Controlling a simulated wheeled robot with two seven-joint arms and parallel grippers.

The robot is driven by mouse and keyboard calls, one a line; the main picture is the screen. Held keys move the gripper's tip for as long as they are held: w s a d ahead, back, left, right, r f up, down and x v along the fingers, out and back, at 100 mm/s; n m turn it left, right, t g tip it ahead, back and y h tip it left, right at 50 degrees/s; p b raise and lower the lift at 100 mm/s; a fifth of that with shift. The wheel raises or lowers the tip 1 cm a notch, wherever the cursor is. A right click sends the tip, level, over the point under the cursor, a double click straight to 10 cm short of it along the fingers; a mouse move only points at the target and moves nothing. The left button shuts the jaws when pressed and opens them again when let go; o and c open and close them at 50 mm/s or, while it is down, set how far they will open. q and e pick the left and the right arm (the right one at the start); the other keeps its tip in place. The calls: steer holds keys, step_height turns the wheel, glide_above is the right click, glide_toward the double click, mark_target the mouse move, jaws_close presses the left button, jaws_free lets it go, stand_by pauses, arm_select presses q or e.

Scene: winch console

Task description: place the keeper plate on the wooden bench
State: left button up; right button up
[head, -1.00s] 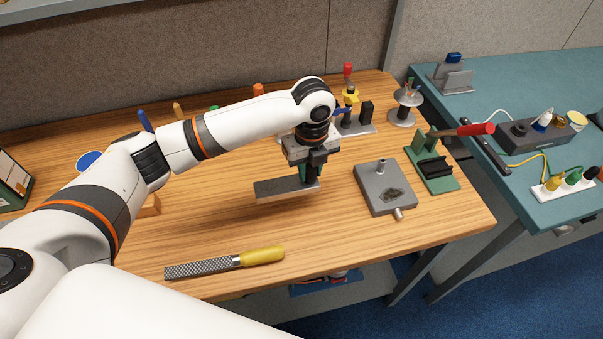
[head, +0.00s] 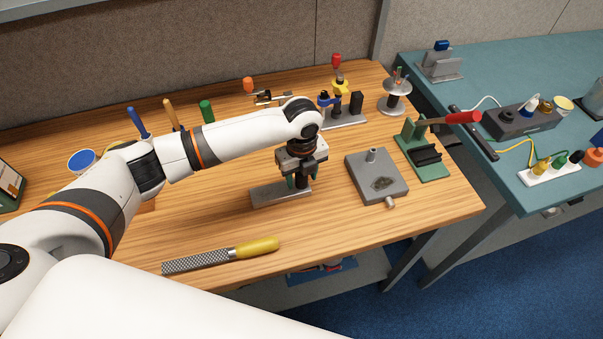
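The keeper plate (head: 270,196), a flat grey metal bar, lies level at the middle of the wooden bench (head: 345,226), low over or touching its top; I cannot tell which. My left gripper (head: 302,183) points straight down at the plate's right end, its greenish fingers around a dark upright part there. It looks shut on the plate, though the contact is small in view and partly hidden. My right gripper does not show.
A rasp with a yellow handle (head: 257,247) lies near the front edge. Right of the plate are a grey block with a peg (head: 364,187) and a green fixture (head: 430,168). Several coloured-handled tools stand behind. Bare wood lies between plate and rasp.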

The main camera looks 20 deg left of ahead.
arm_select(q)
steer(key=shift+r, duration=0.25)
step_height(320, 180, up, 12)
steer(key=b, duration=0.2)
steer(key=shift+b, duration=0.4)
